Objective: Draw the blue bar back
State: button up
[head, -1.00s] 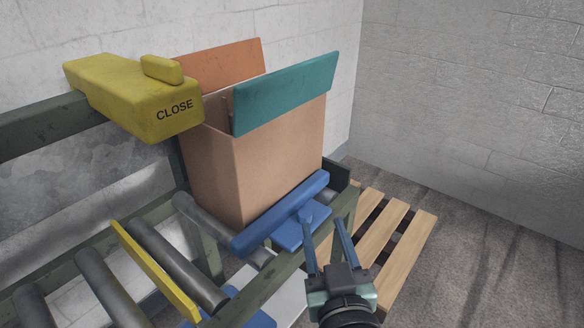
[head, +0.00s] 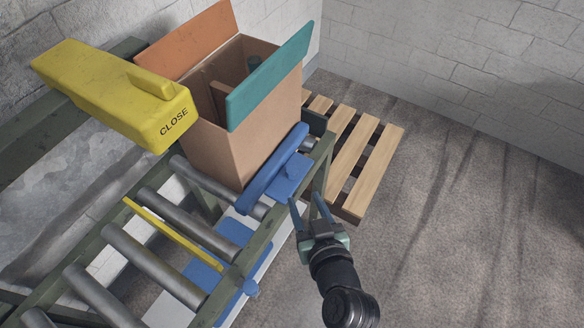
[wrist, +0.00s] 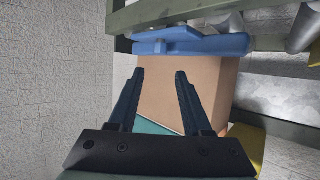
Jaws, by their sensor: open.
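The blue bar (head: 272,170) lies along the near side of the cardboard box on the roller conveyor, close against the box's lower part. A blue plate (head: 290,178) sits beside it on the conveyor frame. My gripper (head: 309,203) is open and empty, just outside the conveyor's near rail, to the right of and below the bar in the head view. In the wrist view my gripper (wrist: 159,75) has its two fingers apart, with the blue bar (wrist: 200,45) beyond the fingertips. No contact with the bar shows.
The cardboard box (head: 215,150) has raised orange (head: 190,48) and teal (head: 272,75) flaps. A yellow CLOSE block (head: 115,92) overhangs the rollers (head: 145,262). A yellow strip (head: 175,234) lies between rollers. A wooden pallet (head: 352,165) stands beyond. Floor at right is clear.

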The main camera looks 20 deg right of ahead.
aim_at(293, 173)
jog(key=x, duration=1.1)
jog(key=shift+b, duration=0.3)
jog(key=shift+s, duration=0.1)
grip_shut()
dwell(0.8)
